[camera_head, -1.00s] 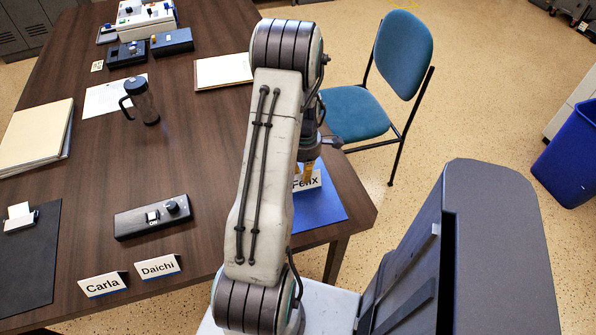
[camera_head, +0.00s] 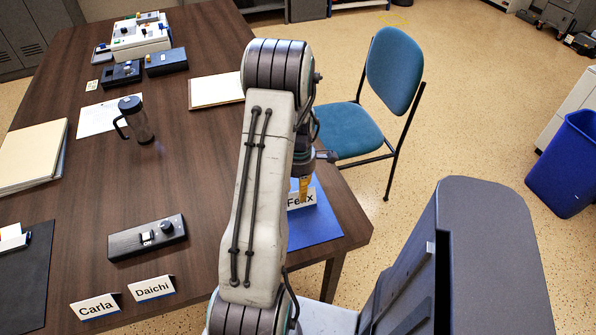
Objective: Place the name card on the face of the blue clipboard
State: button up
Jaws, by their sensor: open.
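The blue clipboard (camera_head: 318,226) lies flat at the table's near right corner, its left part hidden behind my arm. A white name card reading "Felix" (camera_head: 310,199) stands upright over its face and appears to rest on it; its left edge is partly covered by my arm. My gripper (camera_head: 304,197) points down at the card, with orange-yellow fingertips right at its top. The jaws are open; most of the gripper is hidden behind my arm. Two other name cards, "Carla" (camera_head: 97,307) and "Daichi" (camera_head: 152,289), stand at the table's near edge, left of my arm.
A black switch box (camera_head: 125,246), a dark mug (camera_head: 138,122), papers (camera_head: 95,119) and a folder stack (camera_head: 30,155) lie on the brown table. Boxes of equipment (camera_head: 140,38) stand at the far end. A blue chair (camera_head: 347,128) stands beyond the right edge.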

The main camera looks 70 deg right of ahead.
notch_tip(320, 180, up, 11)
jog(key=b, duration=0.2)
jog(key=shift+w+b, duration=0.15)
jog(key=shift+b, duration=0.15)
jog(key=w+a+r+m, duration=0.1)
jog(key=w+a+r, duration=0.2)
jog(key=w+a, duration=0.3)
jog(key=w+a+r+m+t+h, duration=0.1)
jog(key=w+a+r, duration=0.1)
jog(key=w+a, duration=0.35)
jog(key=w+a+r+m, duration=0.1)
jog(key=w+a+r, duration=0.2)
jog(key=w+a, duration=0.25)
jog(key=s+a+m+t, duration=0.1)
jog(key=s+a+m, duration=0.1)
jog(key=a, duration=0.9)
jog(key=s+a+m+t, duration=0.1)
jog(key=s+a, duration=0.1)
jog(key=a, duration=1)
jog(key=shift+r+m+y, duration=0.35)
jog(key=shift+m+y, duration=0.05)
jog(key=shift+a, duration=0.1)
